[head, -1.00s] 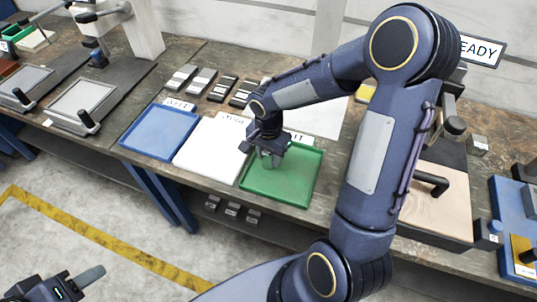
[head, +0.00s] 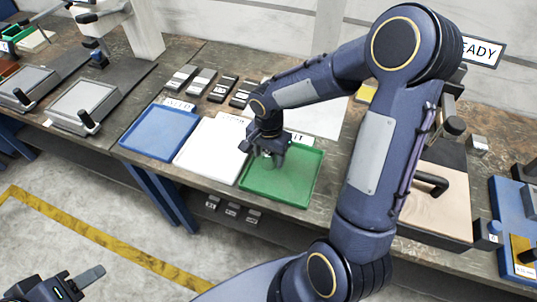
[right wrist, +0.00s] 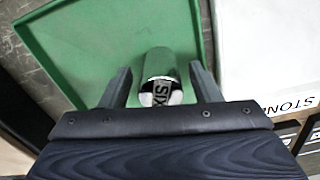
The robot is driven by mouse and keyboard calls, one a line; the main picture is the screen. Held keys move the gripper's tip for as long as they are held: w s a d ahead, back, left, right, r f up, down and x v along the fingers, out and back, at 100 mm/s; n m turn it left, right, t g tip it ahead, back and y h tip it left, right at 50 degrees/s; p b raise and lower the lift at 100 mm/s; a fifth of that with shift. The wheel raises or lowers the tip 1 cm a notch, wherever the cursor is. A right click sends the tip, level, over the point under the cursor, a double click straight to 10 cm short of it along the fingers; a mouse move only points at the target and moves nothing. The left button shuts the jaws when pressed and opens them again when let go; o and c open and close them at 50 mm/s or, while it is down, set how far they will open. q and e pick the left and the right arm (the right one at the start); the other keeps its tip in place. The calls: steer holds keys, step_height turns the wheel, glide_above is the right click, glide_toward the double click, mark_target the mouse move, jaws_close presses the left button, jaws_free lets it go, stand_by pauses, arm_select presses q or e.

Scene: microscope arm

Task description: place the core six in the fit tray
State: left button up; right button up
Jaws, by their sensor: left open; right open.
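The green fit tray (head: 298,190) lies on the bench in front, its label partly hidden by my right arm; its green floor also shows in the right wrist view (right wrist: 90,40). The core six (right wrist: 160,68), a shiny cylinder marked SIX, is at the tray's floor, between the fingers of my right gripper (right wrist: 161,88). The fingers are open, with a gap on each side of the core. In the head view the right gripper (head: 270,152) is low over the tray's back left part and partly hides the core. My left gripper (head: 86,284) is open and empty, away from the bench.
A white tray (head: 212,150) and a blue tray (head: 160,132) lie left of the green one. Several small dark and light blocks (head: 222,88) stand behind them. Core boxes with handles (head: 82,104) are at the far left. My right arm covers much of the bench's right side.

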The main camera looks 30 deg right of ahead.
step_height(320, 180, up, 12)
steer(key=shift+f, duration=0.25)
steer(key=s+a+r+n+t+y, duration=0.1)
steer(key=s+a+n+t+y, duration=0.1)
steer(key=s+n, duration=0.3)
steer(key=s+a+r+n+t+y, duration=0.1)
steer(key=s+n, duration=0.4)
steer(key=s, duration=0.7)
steer(key=r+t, duration=0.1)
steer(key=t, duration=0.1)
steer(key=shift+s+a+n+t+y, duration=0.15)
steer(key=shift+a+n+t+y, duration=0.15)
steer(key=shift+a+y, duration=0.1)
